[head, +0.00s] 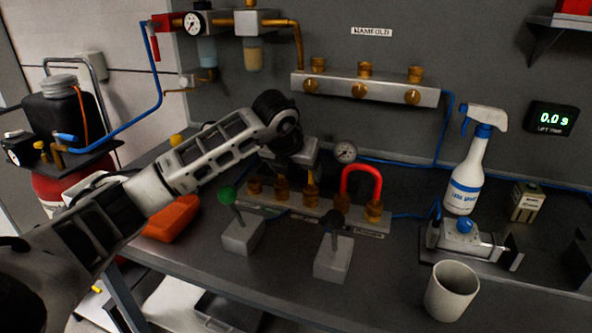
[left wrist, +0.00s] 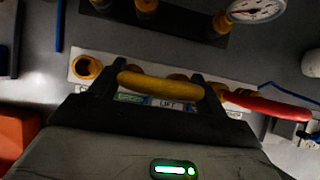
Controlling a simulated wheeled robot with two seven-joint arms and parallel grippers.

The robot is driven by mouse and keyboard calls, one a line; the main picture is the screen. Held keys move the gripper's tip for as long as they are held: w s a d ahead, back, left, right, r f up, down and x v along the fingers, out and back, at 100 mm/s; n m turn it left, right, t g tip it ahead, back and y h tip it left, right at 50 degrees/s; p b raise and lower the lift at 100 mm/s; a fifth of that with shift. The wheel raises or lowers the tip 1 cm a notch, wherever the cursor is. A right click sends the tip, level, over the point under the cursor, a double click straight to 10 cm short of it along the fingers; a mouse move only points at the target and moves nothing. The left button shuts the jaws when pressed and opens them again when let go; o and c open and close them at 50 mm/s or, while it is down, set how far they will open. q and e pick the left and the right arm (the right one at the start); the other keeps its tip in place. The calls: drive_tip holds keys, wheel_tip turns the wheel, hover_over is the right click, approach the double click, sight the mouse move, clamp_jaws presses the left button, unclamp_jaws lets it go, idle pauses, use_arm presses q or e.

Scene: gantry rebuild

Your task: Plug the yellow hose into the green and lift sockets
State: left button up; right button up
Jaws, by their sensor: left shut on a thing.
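My left gripper (head: 308,172) reaches over the bench to the socket block (head: 240,199). In the left wrist view its two dark fingers are shut on the yellow hose (left wrist: 160,85), a short curved piece lying across between them. Only a little yellow shows below the gripper in the head view (head: 310,177). The green label (left wrist: 129,97) and lift label (left wrist: 166,104) show just below the hose. Brass sockets stand in a row, and an empty one (left wrist: 88,67) shows at the left. Whether the hose ends are seated in the sockets is hidden. My right gripper is not in view.
A red hose (head: 362,169) loops between two sockets at the block's right end. Two grey lever blocks (head: 331,262) stand in front. A spray bottle (head: 467,180) and a white cup (head: 452,291) are at right. The manifold (head: 380,92) hangs above on the wall.

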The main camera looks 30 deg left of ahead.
use_arm(q)
drive_tip(key=o, duration=1.1)
drive_tip(key=shift+c, duration=0.2)
drive_tip(key=b+v, duration=0.1)
drive_tip(key=v, duration=1.5)
